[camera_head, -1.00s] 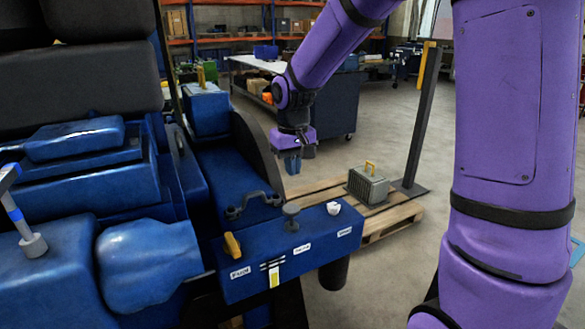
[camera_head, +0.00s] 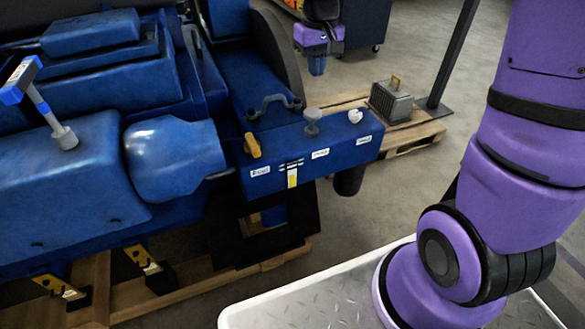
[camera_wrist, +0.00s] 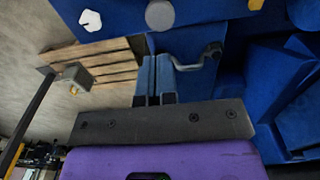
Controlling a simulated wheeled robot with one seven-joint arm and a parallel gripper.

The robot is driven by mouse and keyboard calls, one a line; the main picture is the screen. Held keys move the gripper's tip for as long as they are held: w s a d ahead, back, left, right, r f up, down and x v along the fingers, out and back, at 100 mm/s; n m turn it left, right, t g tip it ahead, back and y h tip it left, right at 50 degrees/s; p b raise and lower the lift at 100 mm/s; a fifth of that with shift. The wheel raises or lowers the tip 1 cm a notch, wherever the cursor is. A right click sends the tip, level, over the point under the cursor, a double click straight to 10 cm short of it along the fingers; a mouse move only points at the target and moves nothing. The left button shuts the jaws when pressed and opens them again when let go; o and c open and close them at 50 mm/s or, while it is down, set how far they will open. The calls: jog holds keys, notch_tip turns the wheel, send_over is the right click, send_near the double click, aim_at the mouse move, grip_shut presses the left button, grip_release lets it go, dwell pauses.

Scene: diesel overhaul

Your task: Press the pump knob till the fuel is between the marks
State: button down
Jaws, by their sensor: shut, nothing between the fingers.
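The pump knob (camera_head: 312,122) is a grey mushroom-shaped knob on top of the blue block on the engine's side. It also shows at the top of the wrist view (camera_wrist: 160,15). A gauge with a yellow strip (camera_head: 292,174) and dark marks sits on the block's front, between small white labels; the fuel level is too small to read. My gripper (camera_head: 318,66) hangs beyond the block, apart from the knob. In the wrist view its blue fingers (camera_wrist: 155,80) are together, with nothing between them.
A yellow lever (camera_head: 252,145), a white knob (camera_head: 355,116) and a dark curved handle (camera_head: 275,103) stand around the pump knob. A grey-green crate (camera_head: 391,102) sits on a wooden pallet (camera_head: 425,133) to the right. The floor between block and pallet is open.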

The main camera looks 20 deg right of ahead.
aim_at(315, 112)
jog(key=r, duration=0.2)
jog(key=d+r, duration=0.1)
jog(key=shift+w+r, duration=0.2)
jog(key=shift+w, duration=0.2)
jog(key=f, duration=1.4)
jog(key=shift+a, duration=0.2)
jog(key=shift+f, duration=0.1)
jog(key=shift+s+f, duration=0.1)
jog(key=shift+f, duration=1.65)
